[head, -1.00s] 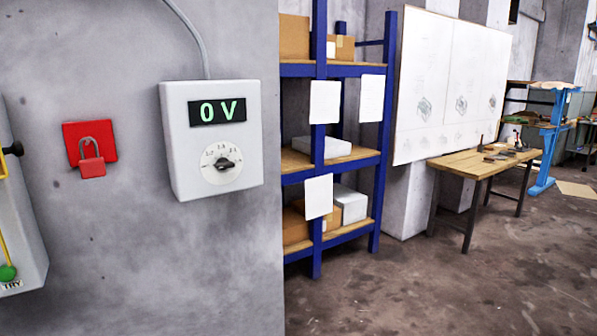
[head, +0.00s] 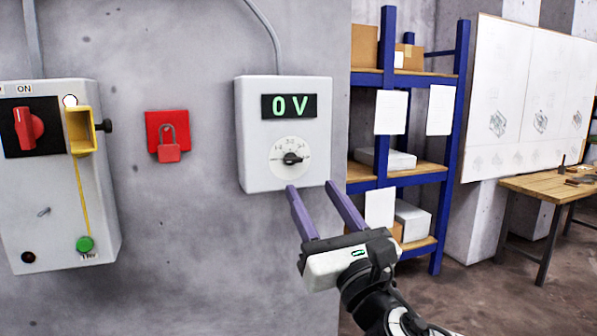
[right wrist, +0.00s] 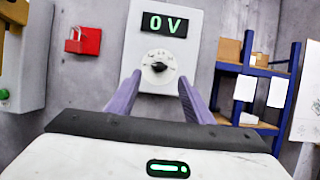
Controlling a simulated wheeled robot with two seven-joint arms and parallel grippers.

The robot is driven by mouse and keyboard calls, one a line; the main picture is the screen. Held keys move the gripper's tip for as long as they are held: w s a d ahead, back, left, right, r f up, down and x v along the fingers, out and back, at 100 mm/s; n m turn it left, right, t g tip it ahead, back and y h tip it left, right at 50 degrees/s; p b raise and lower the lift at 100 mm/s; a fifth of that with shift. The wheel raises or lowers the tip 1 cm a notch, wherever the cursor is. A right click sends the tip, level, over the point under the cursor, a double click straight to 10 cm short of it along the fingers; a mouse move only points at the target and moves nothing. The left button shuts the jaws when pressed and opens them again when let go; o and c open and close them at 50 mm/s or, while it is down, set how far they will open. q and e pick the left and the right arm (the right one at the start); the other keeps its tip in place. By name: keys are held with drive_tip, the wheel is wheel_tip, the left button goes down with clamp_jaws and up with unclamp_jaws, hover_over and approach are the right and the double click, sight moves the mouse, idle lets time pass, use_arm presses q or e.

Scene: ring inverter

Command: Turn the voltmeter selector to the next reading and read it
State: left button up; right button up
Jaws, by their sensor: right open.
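The voltmeter (head: 250,130) is a white box on the grey wall. Its green display (head: 289,106) reads 0 V. Below it the black selector knob (head: 291,158) sits on a round white dial with small marks around its upper part. My right gripper (head: 309,185) is open and empty, just below the dial in the head view, its two purple fingers apart. In the right wrist view the knob (right wrist: 158,67) shows above and between the fingertips, apart from them. My left gripper is not in view.
Left of the voltmeter hangs a red padlock (head: 169,146) on a red plate. Further left is a grey switch box (head: 50,190) with a red rotary switch and a yellow part. A blue shelf (head: 455,130) and a wooden table (head: 545,188) stand to the right.

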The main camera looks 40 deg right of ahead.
sight(295, 162)
drive_tip(key=p+x, duration=0.1)
drive_tip(key=x, duration=0.7)
drive_tip(key=shift+w, duration=0.3)
drive_tip(key=c, duration=1)
